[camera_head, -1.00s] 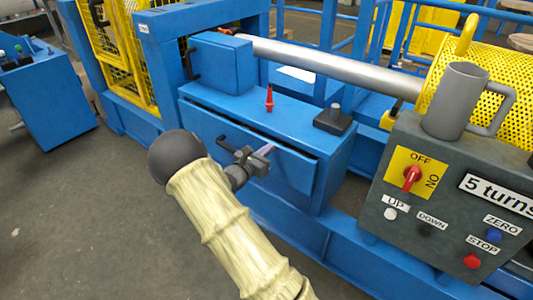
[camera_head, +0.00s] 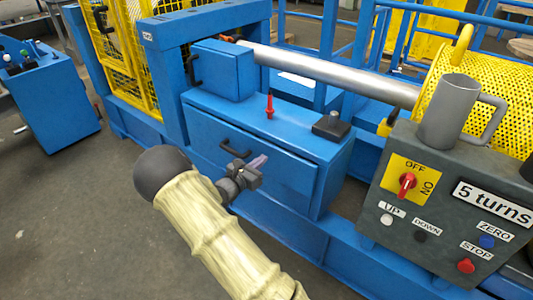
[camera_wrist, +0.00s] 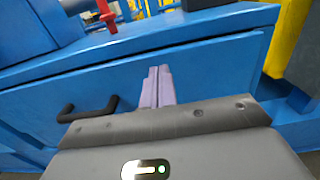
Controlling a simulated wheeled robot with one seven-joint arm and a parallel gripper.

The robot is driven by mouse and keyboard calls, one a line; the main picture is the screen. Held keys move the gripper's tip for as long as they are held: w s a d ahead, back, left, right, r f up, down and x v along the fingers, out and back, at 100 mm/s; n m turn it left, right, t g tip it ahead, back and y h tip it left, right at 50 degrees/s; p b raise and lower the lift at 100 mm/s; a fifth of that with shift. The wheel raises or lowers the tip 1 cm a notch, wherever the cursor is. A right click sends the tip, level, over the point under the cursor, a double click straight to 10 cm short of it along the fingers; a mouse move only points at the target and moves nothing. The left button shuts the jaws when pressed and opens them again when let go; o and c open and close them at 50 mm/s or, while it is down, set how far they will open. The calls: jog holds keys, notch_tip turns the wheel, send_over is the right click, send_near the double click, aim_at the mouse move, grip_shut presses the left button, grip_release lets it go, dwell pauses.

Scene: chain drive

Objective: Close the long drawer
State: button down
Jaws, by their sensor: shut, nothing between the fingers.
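The long blue drawer (camera_head: 288,181) is in the front of the blue machine bench, and its front looks flush or nearly flush with the cabinet. It fills the middle of the wrist view (camera_wrist: 215,75). Its black handle (camera_head: 235,150) is left of my gripper, and it also shows at the left of the wrist view (camera_wrist: 88,110). My gripper (camera_head: 260,162) is in front of the drawer front, right of the handle. Its purple fingers (camera_wrist: 157,86) are shut together and empty, pointing at the panel. I cannot tell whether the tips touch it.
A red pointed object (camera_head: 269,107) and a black block with a grey knob (camera_head: 332,125) are on the bench top. A grey control box (camera_head: 430,213) with a grey mug (camera_head: 449,110) on it stands at the right. Grey floor (camera_head: 65,215) is open at the left.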

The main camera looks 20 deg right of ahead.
jog(key=p+v, duration=0.2)
jog(key=v, duration=0.6)
jog(key=shift+a, duration=0.4)
jog(key=shift+s+a, duration=0.1)
